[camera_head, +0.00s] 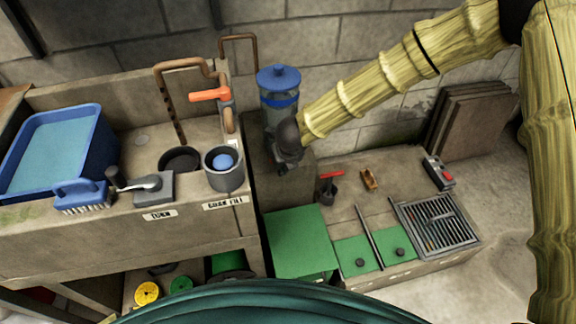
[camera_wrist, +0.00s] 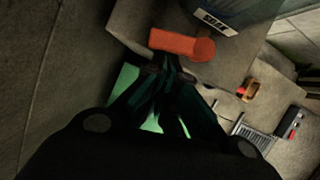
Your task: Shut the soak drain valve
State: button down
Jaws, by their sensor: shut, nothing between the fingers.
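An orange-red valve lever (camera_wrist: 175,42) shows in the wrist view below a labelled vessel. Its rounded end is at the right and its handle points left across the picture. The label (camera_wrist: 214,22) is too small to read surely. My gripper (camera_wrist: 163,72) is shut and empty, its fingertips just below the lever; I cannot tell whether they touch it. In the head view my gripper (camera_head: 284,158) is at the foot of the blue-lidded clear vessel (camera_head: 279,88) and hides the lever there.
Another orange lever (camera_head: 209,94) sits on the copper pipe at left. A red-handled item (camera_head: 328,190), a small brush (camera_head: 369,180) and a grate (camera_head: 438,222) are on the lower ledge. A blue basin (camera_head: 60,150) and a crank (camera_head: 150,183) stand on the left bench.

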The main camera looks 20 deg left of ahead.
jog(key=shift+w+d, duration=0.1)
jog(key=shift+w+d+p, duration=0.15)
jog(key=shift+w+p, duration=0.55)
jog(key=shift+r, duration=0.1)
jog(key=s+d+r+p, duration=0.1)
jog(key=s+d+r, duration=0.2)
jog(key=s+r, duration=0.4)
notch_tip(320, 180, up, 2)
jog(key=shift+d+r, duration=0.1)
jog(key=shift+d, duration=0.3)
jog(key=shift+s, duration=0.1)
